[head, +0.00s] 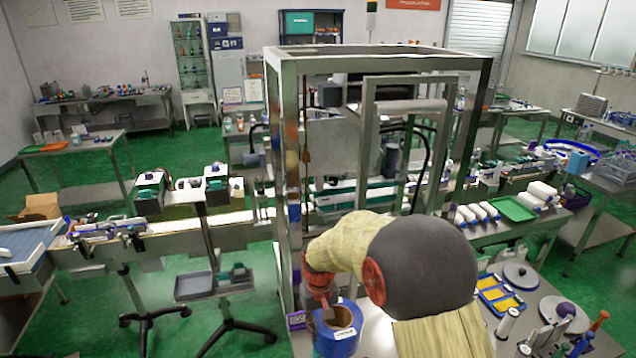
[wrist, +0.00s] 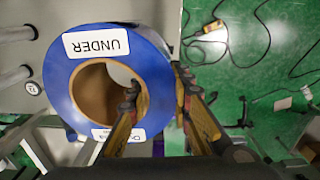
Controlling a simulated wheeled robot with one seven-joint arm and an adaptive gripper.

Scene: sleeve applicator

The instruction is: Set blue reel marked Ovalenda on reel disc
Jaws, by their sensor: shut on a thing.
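The blue reel (head: 322,340), with a brown core, is at the bottom centre of the head view, below my gripper (head: 327,304). In the wrist view the reel (wrist: 62,72) shows its flat face, with a white label reading UNDER and a second label partly hidden by a finger. Only the start of that second label shows, so the name cannot be read fully. My gripper (wrist: 157,82) is shut on the reel's ring, one finger inside the core and one outside. I cannot pick out the reel disc with certainty.
A metal-framed machine (head: 283,150) stands around and behind my arm. A bench at right holds grey round discs (head: 521,276) with knobs, a blue tray with yellow pieces (head: 500,294) and bottles. In the wrist view, grey rods (wrist: 18,33) lie left of the reel; green floor with cables is right.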

